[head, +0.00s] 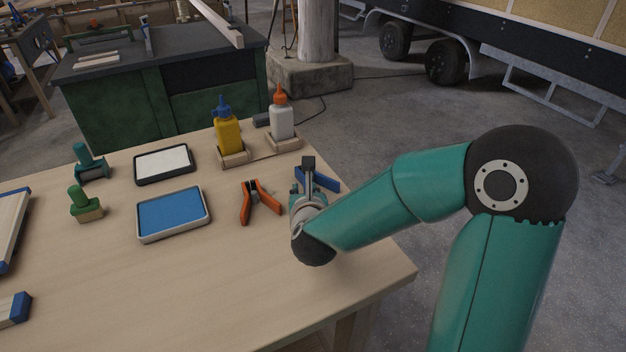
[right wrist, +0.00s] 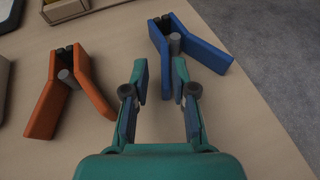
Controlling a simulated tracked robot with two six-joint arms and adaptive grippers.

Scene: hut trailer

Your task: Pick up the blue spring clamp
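The blue spring clamp (head: 329,182) lies on the wooden table near its right edge, partly hidden behind my right gripper (head: 309,178) in the head view. In the right wrist view the blue spring clamp (right wrist: 207,54) lies with its two handles spread, just beyond the fingertips and a little to the right. Whether a fingertip touches the clamp I cannot tell. My left gripper is not in view.
An orange spring clamp (head: 264,196) lies just left of my right gripper. Glue bottles, yellow (head: 228,134) and white (head: 281,118), stand in wooden holders behind. A blue-topped tray (head: 172,213) lies further left. The table front (head: 230,290) is clear.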

